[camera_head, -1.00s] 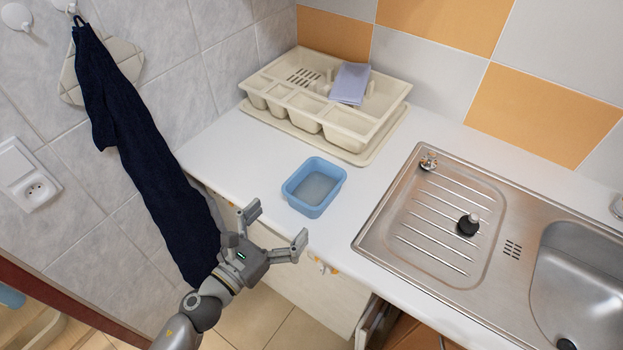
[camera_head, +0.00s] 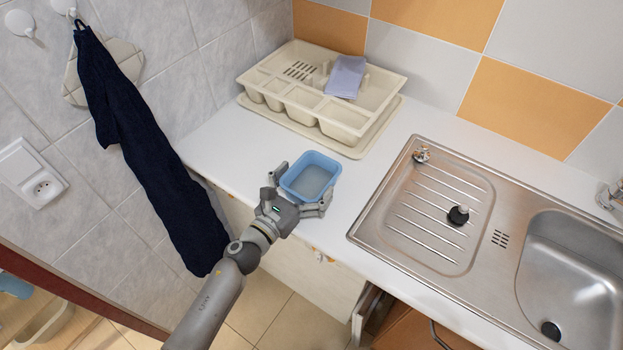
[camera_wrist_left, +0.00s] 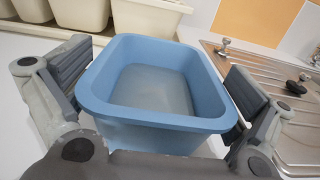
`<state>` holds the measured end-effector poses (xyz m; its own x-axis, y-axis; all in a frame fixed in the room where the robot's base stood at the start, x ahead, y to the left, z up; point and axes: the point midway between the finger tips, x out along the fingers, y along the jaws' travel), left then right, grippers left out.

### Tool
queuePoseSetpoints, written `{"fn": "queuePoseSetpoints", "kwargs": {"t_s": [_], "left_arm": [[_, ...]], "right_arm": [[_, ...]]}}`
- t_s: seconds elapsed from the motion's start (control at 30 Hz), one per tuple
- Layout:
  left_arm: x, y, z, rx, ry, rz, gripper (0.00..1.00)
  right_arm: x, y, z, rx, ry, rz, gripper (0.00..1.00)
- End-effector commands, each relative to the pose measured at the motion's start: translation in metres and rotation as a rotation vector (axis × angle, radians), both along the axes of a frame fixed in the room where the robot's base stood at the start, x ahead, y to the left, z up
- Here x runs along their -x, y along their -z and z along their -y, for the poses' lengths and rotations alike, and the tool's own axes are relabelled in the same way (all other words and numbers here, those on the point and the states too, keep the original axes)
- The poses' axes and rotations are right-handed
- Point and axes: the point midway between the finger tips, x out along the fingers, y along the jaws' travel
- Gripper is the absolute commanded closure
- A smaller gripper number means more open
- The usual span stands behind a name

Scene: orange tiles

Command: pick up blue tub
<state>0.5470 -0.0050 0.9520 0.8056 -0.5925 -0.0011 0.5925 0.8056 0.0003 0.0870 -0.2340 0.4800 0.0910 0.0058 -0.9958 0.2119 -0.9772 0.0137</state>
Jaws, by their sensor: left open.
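The blue tub (camera_head: 311,178) stands upright and empty on the white counter near its front edge. In the left wrist view the tub (camera_wrist_left: 160,131) fills the middle of the picture. My left gripper (camera_head: 303,190) is open, with one finger on each side of the tub. In the left wrist view the left gripper (camera_wrist_left: 158,95) shows its left pad close to the tub's left wall and its right pad close to the right wall. I cannot tell whether either pad touches. My right gripper is not in view.
A cream cutlery tray (camera_head: 345,118) with a folded lilac cloth (camera_head: 346,77) stands behind the tub on the counter. A steel sink with drainboard (camera_head: 398,237) is to the right. A dark blue towel (camera_head: 150,150) hangs on the left wall. Free counter (camera_head: 215,140) lies left of the tub.

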Motion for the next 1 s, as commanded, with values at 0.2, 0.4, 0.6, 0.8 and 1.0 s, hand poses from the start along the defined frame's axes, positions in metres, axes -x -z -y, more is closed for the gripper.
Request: {"fn": "queuePoseSetpoints", "kwargs": {"t_s": [0.2, 0.4, 0.6, 0.8, 1.0], "left_arm": [[0.0, 0.0, 0.0, 0.0, 0.0, 0.0, 0.06], [0.0, 0.0, -0.001, 0.0, 0.0, 0.0, 0.32], [0.0, -0.001, 0.0, 0.001, 0.0, 0.002, 0.37], [0.0, -0.006, -0.001, 0.0, 0.001, 0.003, 0.37], [0.0, -0.03, -0.001, -0.005, 0.003, 0.007, 0.37]], "right_arm": [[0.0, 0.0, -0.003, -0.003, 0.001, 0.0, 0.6], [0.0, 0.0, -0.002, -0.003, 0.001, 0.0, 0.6], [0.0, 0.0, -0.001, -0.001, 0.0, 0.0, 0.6], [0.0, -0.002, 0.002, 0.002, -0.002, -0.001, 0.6], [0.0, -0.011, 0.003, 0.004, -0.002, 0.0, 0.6]]}}
